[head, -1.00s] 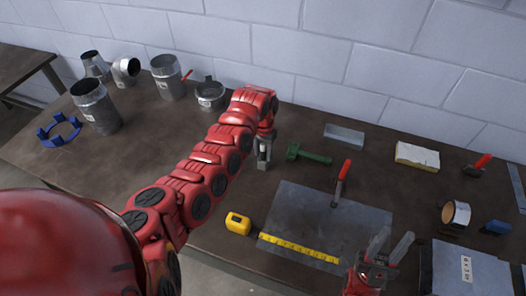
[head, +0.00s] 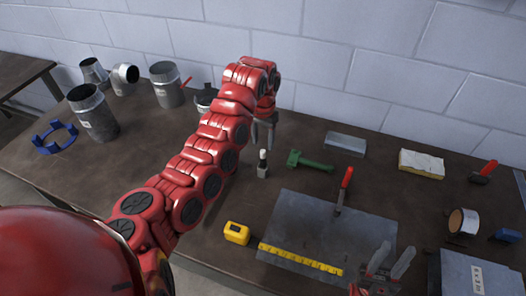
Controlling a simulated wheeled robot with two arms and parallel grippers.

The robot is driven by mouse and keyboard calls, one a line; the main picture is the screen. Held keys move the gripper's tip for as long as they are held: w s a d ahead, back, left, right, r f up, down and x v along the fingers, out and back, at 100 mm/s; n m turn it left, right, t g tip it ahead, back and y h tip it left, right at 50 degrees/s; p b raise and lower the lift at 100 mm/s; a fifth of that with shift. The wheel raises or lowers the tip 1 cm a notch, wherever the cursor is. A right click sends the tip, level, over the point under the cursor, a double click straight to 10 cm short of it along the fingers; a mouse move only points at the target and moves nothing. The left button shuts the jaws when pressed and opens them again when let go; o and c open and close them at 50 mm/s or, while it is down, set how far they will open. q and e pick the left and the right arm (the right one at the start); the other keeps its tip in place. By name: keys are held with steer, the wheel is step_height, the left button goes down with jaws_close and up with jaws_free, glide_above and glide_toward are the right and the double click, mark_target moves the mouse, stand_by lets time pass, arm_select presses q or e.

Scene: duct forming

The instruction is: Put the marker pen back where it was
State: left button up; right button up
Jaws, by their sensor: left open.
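My right gripper (head: 388,262) is open and empty at the lower right, over the front right corner of the sheet metal (head: 330,225).
A green tool (head: 310,161) lies right of the pen, and a red-handled tool (head: 344,190) lies on the sheet. A yellow tape measure (head: 237,233) is extended along the sheet's front edge. Metal duct pieces (head: 95,112) stand at the left. Bare table lies around the pen's front.

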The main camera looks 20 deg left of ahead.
arm_select(q)
steer(key=shift+r, duration=1.45)
